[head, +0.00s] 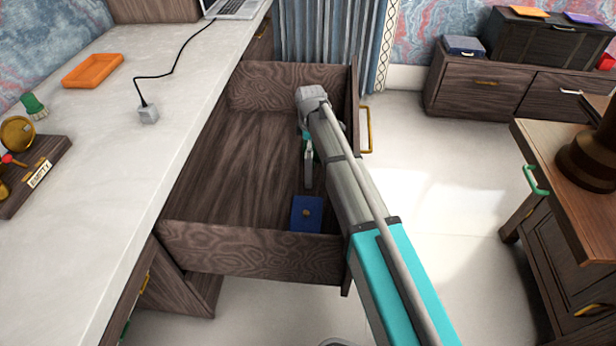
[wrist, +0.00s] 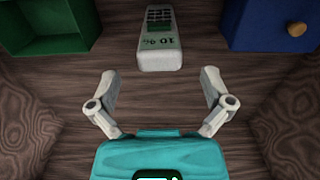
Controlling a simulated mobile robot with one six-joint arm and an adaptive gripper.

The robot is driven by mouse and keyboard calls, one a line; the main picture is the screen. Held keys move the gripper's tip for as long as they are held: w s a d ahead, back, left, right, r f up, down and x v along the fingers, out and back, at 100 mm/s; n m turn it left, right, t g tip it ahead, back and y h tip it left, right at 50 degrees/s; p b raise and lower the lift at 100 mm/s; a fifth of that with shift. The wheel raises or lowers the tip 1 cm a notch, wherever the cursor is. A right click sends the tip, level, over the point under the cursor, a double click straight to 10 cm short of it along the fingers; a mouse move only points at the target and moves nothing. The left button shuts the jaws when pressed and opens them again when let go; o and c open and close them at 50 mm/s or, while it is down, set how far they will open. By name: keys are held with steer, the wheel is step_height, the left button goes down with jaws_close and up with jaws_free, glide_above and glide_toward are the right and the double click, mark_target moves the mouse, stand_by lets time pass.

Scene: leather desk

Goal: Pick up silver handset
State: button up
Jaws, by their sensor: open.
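The silver handset (wrist: 160,55) lies on the wooden floor of the open drawer, straight ahead of my fingers in the wrist view. It is pale grey, with a dark keypad and the marking "10%" on its near end. My gripper (wrist: 159,77) is open and empty, its two pale fingers spread wide, just short of the handset's near end. In the head view my gripper (head: 309,172) reaches down into the drawer, and my arm covers part of the drawer's right side. I cannot make out the handset there.
The drawer's walls (head: 250,245) surround my gripper. A blue box with a knob (head: 306,222) lies at the drawer's near right; it is right of the handset in the wrist view. A green open box (wrist: 45,45) is left of the handset. The desk top (head: 110,200) adjoins the drawer's left.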

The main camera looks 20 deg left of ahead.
mark_target(309, 170)
steer(key=shift+f+b, duration=0.85)
steer(key=shift+f, duration=0.3)
steer(key=shift+c, duration=0.3)
steer(key=c, duration=1.3)
